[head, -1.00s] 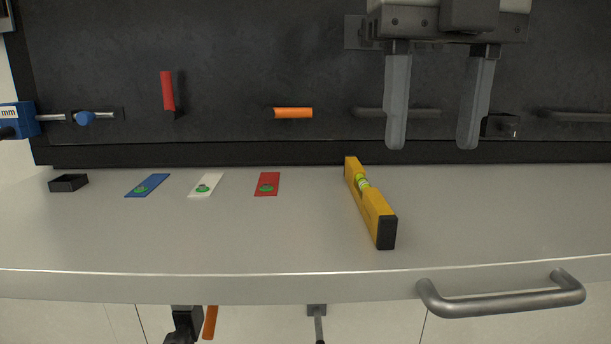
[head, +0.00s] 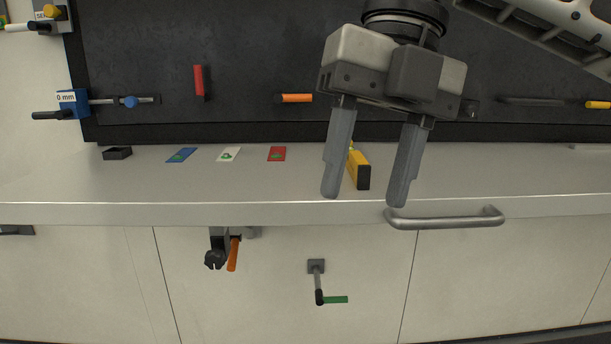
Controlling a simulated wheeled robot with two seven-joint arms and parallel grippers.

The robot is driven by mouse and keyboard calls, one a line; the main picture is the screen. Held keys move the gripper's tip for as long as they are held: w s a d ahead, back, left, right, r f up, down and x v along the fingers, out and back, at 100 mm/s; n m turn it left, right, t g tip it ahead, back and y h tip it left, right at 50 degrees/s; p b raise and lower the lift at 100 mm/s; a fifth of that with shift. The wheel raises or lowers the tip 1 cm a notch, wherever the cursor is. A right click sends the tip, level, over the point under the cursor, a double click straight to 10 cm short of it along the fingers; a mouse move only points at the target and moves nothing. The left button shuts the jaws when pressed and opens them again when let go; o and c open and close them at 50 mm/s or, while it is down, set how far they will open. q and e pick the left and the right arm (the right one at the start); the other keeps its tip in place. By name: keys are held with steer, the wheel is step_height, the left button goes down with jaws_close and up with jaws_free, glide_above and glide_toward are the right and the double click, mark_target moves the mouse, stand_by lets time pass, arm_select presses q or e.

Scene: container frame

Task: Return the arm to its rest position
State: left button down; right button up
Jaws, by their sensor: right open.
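My right gripper (head: 363,198) hangs in front of the counter, at the centre right of the head view, with its arm (head: 560,30) coming in from the upper right. Its two grey fingers are spread apart, pointing down and slightly tilted, with nothing held between them. My left gripper is not in view.
The grey counter (head: 60,185) carries a black tray (head: 117,153) and blue (head: 182,155), white (head: 229,154) and red (head: 277,153) cards. A metal handle (head: 445,220) juts from the front edge. Clamps and levers project from the dark panel and cabinet front.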

steer(key=s+a+f+n+g+y, duration=0.1)
steer(key=s+a+f+g+y, duration=0.2)
steer(key=a+y, duration=0.35)
steer(key=s+a+f+n+g+y, duration=0.1)
steer(key=a+f+g+y, duration=0.2)
steer(key=a+g+y, duration=0.3)
steer(key=w+d+f+m+t+y, duration=0.2)
steer(key=w+f+m+t+y, duration=0.25)
steer(key=m+t, duration=0.7)
steer(key=w+d+f+m+t+y, duration=0.25)
steer(key=w+f+m+t, duration=0.3)
steer(key=m+t, duration=0.6)
steer(key=w+d+f+m+t+h, duration=0.1)
steer(key=d+f+m+t+h, duration=0.25)
steer(key=f+m+h, duration=0.35)
steer(key=d+f+m+t+h, duration=0.2)
steer(key=d+f+m+h, duration=0.3)
steer(key=f, duration=0.4)
steer(key=s+d+f+m+g+h, duration=0.1)
steer(key=s+d+f+g+h, duration=0.2)
steer(key=s+f, duration=0.4)
steer(key=s+d+f+m+g+h, duration=0.1)
steer(key=s+d+f+g+h, duration=0.3)
steer(key=f, duration=0.9)
steer(key=s+d, duration=0.2)
steer(key=s, duration=0.2)
steer(key=shift+s+f+m, duration=0.15)
steer(key=shift+s+m, duration=0.15)
steer(key=shift+m, duration=0.1)
